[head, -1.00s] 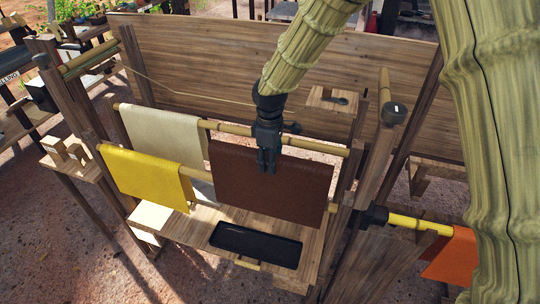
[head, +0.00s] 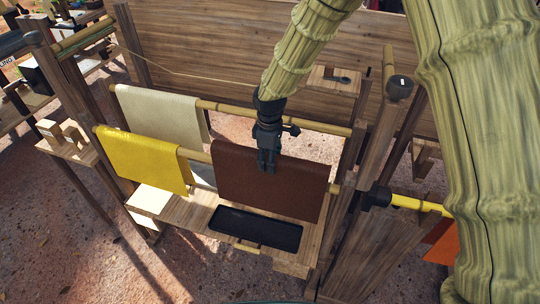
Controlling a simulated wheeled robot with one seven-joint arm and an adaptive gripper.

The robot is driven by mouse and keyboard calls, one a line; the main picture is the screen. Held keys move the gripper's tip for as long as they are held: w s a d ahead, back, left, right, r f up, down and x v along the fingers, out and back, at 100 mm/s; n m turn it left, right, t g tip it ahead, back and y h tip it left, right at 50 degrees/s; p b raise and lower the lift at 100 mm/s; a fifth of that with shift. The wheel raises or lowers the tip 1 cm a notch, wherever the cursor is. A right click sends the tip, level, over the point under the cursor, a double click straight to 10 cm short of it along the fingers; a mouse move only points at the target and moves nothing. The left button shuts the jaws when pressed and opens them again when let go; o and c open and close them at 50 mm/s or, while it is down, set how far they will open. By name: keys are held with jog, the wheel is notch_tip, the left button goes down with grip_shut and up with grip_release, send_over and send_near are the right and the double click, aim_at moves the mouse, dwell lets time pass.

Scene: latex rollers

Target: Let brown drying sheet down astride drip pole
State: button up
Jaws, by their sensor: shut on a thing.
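The brown sheet (head: 285,192) hangs folded from my gripper (head: 267,172), which is shut on its top edge near the middle. The front bamboo pole (head: 200,156), likely the drip pole, shows to the left of the brown sheet and again at its right edge. The sheet hides the pole's stretch between. The sheet's top edge sits a little above the pole's line in the picture. I cannot tell whether the sheet touches the pole or how its far half lies.
A yellow sheet (head: 145,160) hangs on the same pole at left. A cream sheet (head: 165,118) hangs on the back pole (head: 300,122). A black tray (head: 255,228) lies on the wooden shelf below. Wooden posts (head: 375,140) stand at right, near an orange sheet (head: 440,246).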

jog(key=shift+f+b, duration=1.15)
jog(key=shift+f, duration=2.25)
jog(key=o, duration=1.2)
